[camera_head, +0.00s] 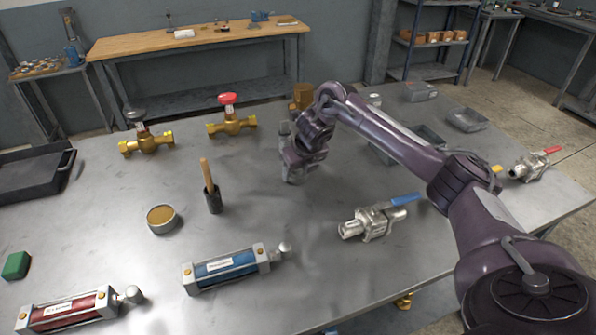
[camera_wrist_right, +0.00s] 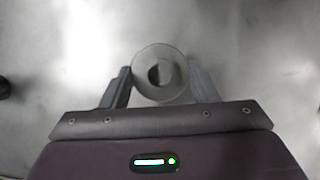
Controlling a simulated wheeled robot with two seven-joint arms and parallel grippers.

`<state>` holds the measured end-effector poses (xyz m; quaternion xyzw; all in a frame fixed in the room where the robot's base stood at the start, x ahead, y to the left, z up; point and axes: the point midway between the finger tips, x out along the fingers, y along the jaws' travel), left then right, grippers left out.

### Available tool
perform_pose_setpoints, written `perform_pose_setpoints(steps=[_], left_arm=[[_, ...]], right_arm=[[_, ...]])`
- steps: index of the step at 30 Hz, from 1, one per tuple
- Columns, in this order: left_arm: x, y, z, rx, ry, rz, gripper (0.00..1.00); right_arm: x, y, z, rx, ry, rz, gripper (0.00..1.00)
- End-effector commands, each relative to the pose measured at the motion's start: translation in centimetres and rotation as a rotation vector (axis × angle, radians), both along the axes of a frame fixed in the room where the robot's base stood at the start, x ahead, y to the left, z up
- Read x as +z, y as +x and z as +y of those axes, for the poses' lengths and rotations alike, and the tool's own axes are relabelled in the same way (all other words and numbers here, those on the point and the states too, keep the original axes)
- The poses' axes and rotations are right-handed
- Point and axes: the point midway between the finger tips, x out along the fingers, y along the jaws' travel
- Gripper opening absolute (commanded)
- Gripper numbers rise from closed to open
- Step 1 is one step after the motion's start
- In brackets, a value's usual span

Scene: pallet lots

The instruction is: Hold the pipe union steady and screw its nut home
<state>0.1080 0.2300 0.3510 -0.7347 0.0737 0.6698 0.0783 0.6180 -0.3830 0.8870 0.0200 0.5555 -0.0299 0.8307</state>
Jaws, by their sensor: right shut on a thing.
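My right gripper (camera_head: 291,168) is low over the middle of the grey metal table, with its arm reaching in from the right. In the right wrist view my right gripper (camera_wrist_right: 161,82) is shut on a round grey metal part (camera_wrist_right: 145,80). This part is seen end-on, with a dark recess in its middle, and has one finger on each side. I cannot tell whether it is the union's nut or its body. The gripper and wrist mostly hide it in the head view. My left gripper is not in view.
A ball valve with a blue lever (camera_head: 372,222) lies right of the gripper. A brush (camera_head: 212,190), a round tin (camera_head: 162,219) and a blue cylinder (camera_head: 225,269) are to its left. Brass valves (camera_head: 231,125) stand behind. Grey trays (camera_head: 467,120) are at the back right.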

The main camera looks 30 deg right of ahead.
Motion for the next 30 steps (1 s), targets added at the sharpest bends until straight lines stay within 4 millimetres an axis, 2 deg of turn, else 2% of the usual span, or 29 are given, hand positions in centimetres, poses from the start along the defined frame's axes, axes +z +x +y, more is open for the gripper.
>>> perform_pose_setpoints(steps=[7, 11, 12, 15, 21, 25, 30], left_arm=[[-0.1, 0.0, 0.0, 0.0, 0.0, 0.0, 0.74], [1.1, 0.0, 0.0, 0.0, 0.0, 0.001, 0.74], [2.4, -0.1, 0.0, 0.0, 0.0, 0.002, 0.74], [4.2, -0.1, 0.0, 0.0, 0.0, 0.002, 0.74], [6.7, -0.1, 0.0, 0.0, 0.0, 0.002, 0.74], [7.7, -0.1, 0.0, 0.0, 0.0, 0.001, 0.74], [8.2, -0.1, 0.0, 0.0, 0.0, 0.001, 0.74]], right_arm=[[3.0, 0.1, 0.0, 0.0, 0.0, -0.006, 0.3], [6.7, 0.2, -0.1, -0.001, -0.001, -0.008, 0.3], [8.5, 0.2, -0.2, -0.001, -0.003, -0.009, 0.3], [11.7, 0.1, -0.1, 0.0, -0.004, -0.008, 0.3], [16.5, 0.1, -0.1, 0.0, -0.001, -0.006, 0.3], [18.5, 0.1, -0.1, -0.001, -0.002, -0.004, 0.3], [19.7, 0.0, -0.1, -0.001, -0.001, -0.002, 0.3]])
